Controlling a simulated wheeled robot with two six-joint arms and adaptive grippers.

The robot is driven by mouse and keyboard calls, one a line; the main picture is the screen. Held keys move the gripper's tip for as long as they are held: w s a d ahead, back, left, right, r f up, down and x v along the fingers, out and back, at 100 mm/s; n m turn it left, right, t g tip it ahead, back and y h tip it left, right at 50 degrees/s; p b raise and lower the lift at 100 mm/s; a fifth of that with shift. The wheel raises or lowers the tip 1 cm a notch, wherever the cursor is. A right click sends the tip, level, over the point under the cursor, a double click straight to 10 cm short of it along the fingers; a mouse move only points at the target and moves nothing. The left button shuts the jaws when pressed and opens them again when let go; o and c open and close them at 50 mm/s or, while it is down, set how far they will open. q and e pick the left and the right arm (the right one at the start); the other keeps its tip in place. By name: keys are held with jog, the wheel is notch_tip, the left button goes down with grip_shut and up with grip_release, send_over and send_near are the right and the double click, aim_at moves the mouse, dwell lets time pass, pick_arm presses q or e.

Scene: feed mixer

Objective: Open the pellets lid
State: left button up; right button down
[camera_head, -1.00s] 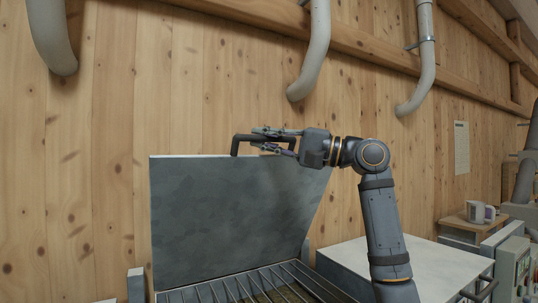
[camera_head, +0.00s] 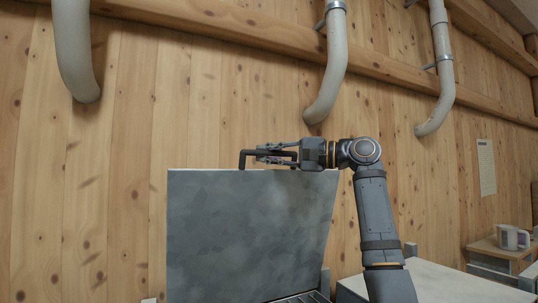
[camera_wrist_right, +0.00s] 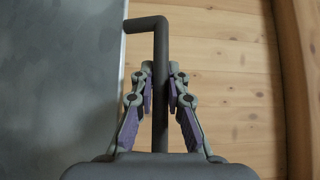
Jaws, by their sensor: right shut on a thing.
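The grey metal lid (camera_head: 245,235) stands raised, close to upright, in front of the wooden wall. A dark bar handle (camera_head: 244,160) runs along its top edge. My right gripper (camera_head: 262,153) is shut on this handle at the top of the lid. In the right wrist view, the two fingers (camera_wrist_right: 160,85) close on either side of the handle bar (camera_wrist_right: 160,40), with the lid's grey face (camera_wrist_right: 60,70) to the left. My left gripper is not in view.
Below the lid, part of a metal grate (camera_head: 300,298) shows. A second, flat pale lid (camera_head: 450,283) lies to the right of my right arm. Grey pipes (camera_head: 330,75) hang on the wall above. A mug (camera_head: 508,238) stands on a small shelf at the far right.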

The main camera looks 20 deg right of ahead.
jog(key=c, duration=1.3)
grip_release()
jog(key=shift+c, duration=0.2)
jog(key=v, duration=1.2)
jog(key=shift+d, duration=0.1)
